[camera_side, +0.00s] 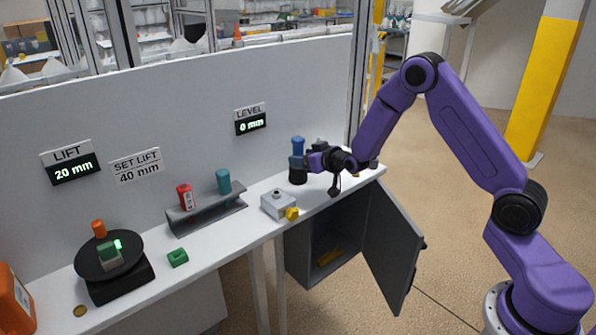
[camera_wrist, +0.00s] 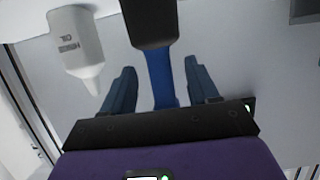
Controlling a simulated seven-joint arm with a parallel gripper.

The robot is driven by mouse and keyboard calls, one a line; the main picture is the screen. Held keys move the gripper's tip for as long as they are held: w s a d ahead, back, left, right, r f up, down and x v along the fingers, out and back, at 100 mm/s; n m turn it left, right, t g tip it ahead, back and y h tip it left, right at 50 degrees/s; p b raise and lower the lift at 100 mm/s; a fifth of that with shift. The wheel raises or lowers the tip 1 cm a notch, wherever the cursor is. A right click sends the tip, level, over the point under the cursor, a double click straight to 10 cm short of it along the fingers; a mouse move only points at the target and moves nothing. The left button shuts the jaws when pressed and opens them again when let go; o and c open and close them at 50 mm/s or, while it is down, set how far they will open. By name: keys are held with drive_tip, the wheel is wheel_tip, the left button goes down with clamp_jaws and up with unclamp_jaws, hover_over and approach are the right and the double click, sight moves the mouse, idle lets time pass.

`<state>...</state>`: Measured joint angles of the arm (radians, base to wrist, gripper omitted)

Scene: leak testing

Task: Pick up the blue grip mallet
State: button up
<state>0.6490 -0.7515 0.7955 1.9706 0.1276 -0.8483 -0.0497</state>
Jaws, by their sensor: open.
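The blue grip mallet (camera_side: 298,147) stands on its black head on the white bench, with its blue grip pointing up. In the wrist view its blue grip (camera_wrist: 160,78) lies between my two fingers, and its black head (camera_wrist: 150,22) shows beyond the fingertips. My gripper (camera_side: 312,160) reaches in from the right at the height of the grip. In the wrist view my gripper (camera_wrist: 160,68) is open, with a gap on each side of the grip. Part of the grip is hidden behind the gripper's body.
A white nozzle bottle (camera_wrist: 76,48) is left of the fingers in the wrist view. A rack (camera_side: 207,214) holds red and teal pieces. A cabinet door (camera_side: 392,245) hangs open below.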

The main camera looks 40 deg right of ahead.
drive_tip(key=shift+x, duration=2.45)
drive_tip(key=shift+r, duration=0.15)
clamp_jaws()
